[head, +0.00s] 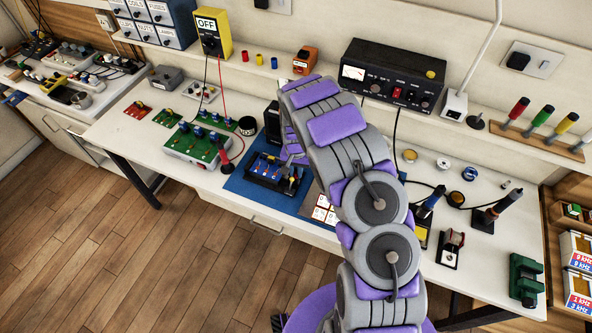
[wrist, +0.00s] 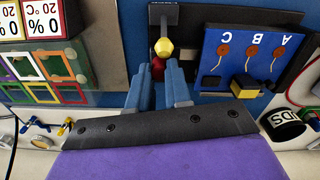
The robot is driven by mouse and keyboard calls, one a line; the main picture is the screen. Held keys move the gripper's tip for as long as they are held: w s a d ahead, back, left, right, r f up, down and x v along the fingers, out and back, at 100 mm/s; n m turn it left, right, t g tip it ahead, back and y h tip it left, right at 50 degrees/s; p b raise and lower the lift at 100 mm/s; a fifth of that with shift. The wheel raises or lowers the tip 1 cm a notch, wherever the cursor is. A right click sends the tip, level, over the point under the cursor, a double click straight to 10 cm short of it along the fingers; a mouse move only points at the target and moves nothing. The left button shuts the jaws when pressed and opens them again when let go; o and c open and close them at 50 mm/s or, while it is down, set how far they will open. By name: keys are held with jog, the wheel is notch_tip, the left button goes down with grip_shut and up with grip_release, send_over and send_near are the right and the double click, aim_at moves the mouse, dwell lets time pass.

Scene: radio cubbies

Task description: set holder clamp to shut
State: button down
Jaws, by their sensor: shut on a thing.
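The black board holder (head: 262,187) lies on the blue mat (head: 235,183) and holds a blue circuit board (head: 262,165). In the wrist view the board (wrist: 225,55) carries the letters A, B and C upside down. The holder clamp (wrist: 163,18) is beside the board, a dark upright part with a yellow piece and a red knob (wrist: 161,75). My gripper (wrist: 161,80) has its blue-grey fingers shut on either side of the red knob. In the head view my gripper (head: 294,155) is over the holder, and my arm hides part of it. The clamp's exact angle is unclear.
A black power supply (head: 392,78) stands behind my arm. Coloured frames (wrist: 45,80) lie beside the clamp. A soldering iron stand (head: 485,217) is to the right.

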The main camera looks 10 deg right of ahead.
jog(key=shift+s, duration=0.1)
jog(key=shift+w+a, duration=0.9)
jog(key=shift+a, duration=0.3)
jog(key=c, duration=1.4)
grip_release()
jog(key=o, duration=0.3)
jog(key=shift+a, duration=0.25)
jog(key=shift+o, duration=0.2)
